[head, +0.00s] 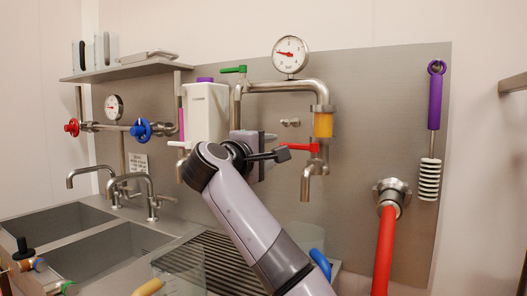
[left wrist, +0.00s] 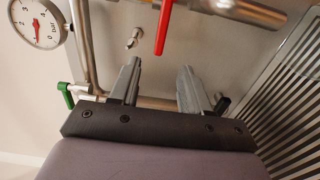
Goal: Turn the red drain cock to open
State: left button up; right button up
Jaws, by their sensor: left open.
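The red drain cock (head: 315,163) is on the pipe below the amber sight section, with its spout pointing down. Its red lever (head: 300,147) sticks out to the left, roughly level. In the left wrist view the red lever (left wrist: 164,27) comes in from the top, its end just beyond and between the fingertips. My left gripper (head: 277,147) is just left of the lever's end; in the left wrist view its fingers (left wrist: 158,67) are apart with nothing between them. Contact with the lever does not show. My right gripper is in neither view.
A green-handled valve (head: 234,69) and a pressure gauge (head: 291,54) sit on the pipe above. A red hose (head: 384,250) and a hanging purple-handled brush (head: 434,100) are at right. Sinks with taps (head: 150,200) are at left; a slotted drain grate (head: 215,250) lies below.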

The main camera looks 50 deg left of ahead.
aim_at(299, 147)
pick_arm(q)
jog(key=shift+p+x, duration=1.15)
jog(key=shift+x, duration=3.3)
jog(key=shift+d, duration=0.1)
jog(key=c, duration=0.8)
